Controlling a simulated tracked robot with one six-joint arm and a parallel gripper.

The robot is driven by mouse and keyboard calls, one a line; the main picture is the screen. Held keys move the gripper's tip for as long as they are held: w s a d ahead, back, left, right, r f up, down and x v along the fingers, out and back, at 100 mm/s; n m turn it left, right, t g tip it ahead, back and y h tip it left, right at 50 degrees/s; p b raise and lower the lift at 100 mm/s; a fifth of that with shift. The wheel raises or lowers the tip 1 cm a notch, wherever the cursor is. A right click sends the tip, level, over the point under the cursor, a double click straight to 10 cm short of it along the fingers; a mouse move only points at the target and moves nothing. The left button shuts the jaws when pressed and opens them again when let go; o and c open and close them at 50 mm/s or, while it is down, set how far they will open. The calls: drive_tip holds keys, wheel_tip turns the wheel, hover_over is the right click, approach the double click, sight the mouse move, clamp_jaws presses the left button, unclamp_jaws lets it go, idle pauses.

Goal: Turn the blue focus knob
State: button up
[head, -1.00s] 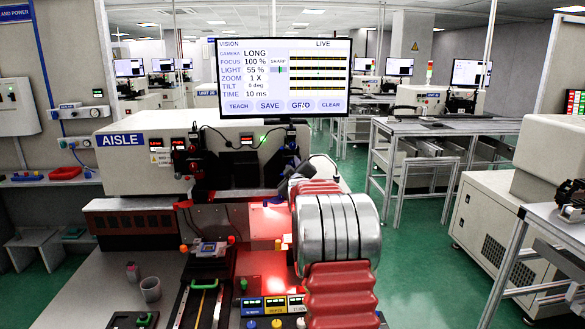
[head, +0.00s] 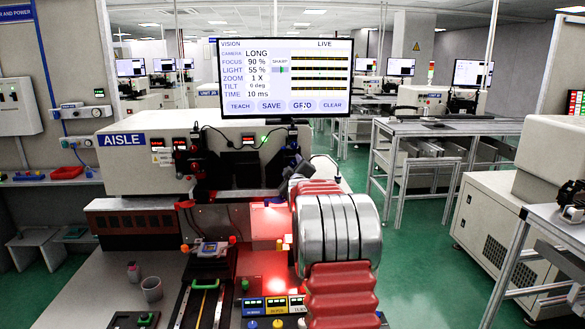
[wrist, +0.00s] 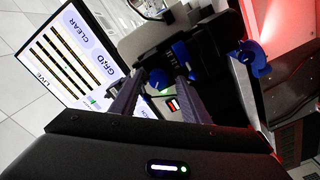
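The blue focus knob (wrist: 160,79) shows in the wrist view between the two dark fingertips of my gripper (wrist: 163,76). The fingers flank it closely and appear shut on it. In the head view my gripper (head: 300,170) is at the right side of the machine, beyond my red and silver arm, and the knob is hard to make out there. The vision screen (head: 285,78) reads FOCUS 90 %, LIGHT 55 %, ZOOM 1 X, TILT 0 deg, with a SHARP bar and a live picture of yellow-dotted stripes. The screen also shows in the wrist view (wrist: 78,60).
Another blue part (wrist: 256,60) sits right of the fingers in the wrist view. The white AISLE machine (head: 140,150) stands behind a red-lit work area. A grey cup (head: 152,289) and a button panel (head: 268,306) are in front. Green floor (head: 425,240) is free to the right.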

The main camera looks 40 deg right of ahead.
drive_tip(key=shift+s, duration=0.1)
drive_tip(key=shift+s+a, duration=0.15)
drive_tip(key=shift+s, duration=0.15)
drive_tip(key=v, duration=1.3)
drive_tip(key=shift+w+a, duration=0.1)
drive_tip(key=shift+a, duration=0.05)
drive_tip(key=s+a+f+m+g+y, duration=0.1)
drive_tip(key=s+a+g+y, duration=0.3)
drive_tip(key=a, duration=0.9)
drive_tip(key=s+a+f+m+y, duration=0.1)
drive_tip(key=s+a+y, duration=0.35)
drive_tip(key=a, duration=0.95)
drive_tip(key=s+a+f+g, duration=0.1)
drive_tip(key=s+a+f, duration=0.2)
drive_tip(key=s+a, duration=0.2)
drive_tip(key=s+a+f+m+g+y, duration=0.1)
drive_tip(key=s+a, duration=0.4)
drive_tip(key=s, duration=0.6)
drive_tip(key=s+a+f+g, duration=0.3)
drive_tip(key=s+a+f, duration=0.1)
drive_tip(key=s, duration=0.4)
drive_tip(key=shift+s+a+f, duration=0.3)
drive_tip(key=shift+s+a, duration=0.1)
drive_tip(key=shift+a, duration=0.45)
